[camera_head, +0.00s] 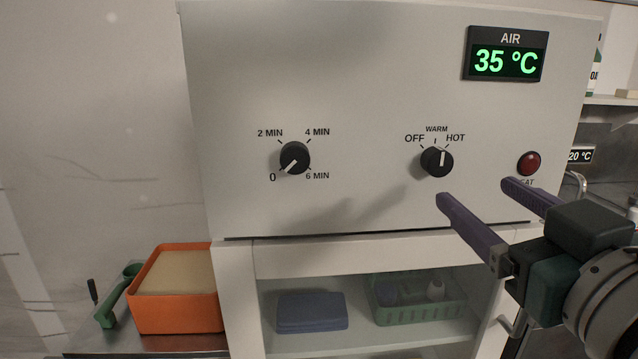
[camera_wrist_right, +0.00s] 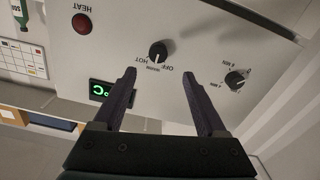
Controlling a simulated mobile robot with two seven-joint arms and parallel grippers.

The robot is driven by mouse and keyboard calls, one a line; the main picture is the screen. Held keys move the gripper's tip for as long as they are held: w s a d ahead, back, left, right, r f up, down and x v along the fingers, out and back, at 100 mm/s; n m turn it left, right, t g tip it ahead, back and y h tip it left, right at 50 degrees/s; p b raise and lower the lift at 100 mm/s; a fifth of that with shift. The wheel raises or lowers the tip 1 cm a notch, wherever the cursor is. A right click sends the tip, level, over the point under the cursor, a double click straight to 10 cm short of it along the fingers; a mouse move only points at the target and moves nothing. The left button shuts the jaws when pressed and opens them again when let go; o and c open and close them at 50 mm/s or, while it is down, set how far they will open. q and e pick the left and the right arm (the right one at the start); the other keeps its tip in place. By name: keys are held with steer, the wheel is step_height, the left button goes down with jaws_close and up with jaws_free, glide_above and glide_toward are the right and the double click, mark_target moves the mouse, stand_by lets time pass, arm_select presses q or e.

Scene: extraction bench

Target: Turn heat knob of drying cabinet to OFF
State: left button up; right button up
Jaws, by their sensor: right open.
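The drying cabinet (camera_head: 365,95) has a black heat knob (camera_head: 434,164) on its front panel, under the marks OFF, WARM and HOT. In the right wrist view the knob (camera_wrist_right: 158,50) appears upside down, just beyond and between the open fingertips (camera_wrist_right: 158,72). My left gripper is not in view.
A timer knob (camera_head: 294,158) sits left on the panel, pointing to 0. A red heat lamp (camera_head: 528,163) is at the right, close to my right finger. The air display (camera_head: 506,54) reads 35 °C. An open shelf below holds a blue box (camera_head: 312,312) and a green basket (camera_head: 420,308).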

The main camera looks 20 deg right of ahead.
mark_target(441, 164)
steer(key=x, duration=0.4)
steer(key=p+x, duration=0.1)
steer(key=x, duration=0.4)
steer(key=shift+w+d+r+p, duration=0.1)
steer(key=shift+d+p, duration=0.15)
steer(key=shift+p, duration=0.05)
jaws_close()
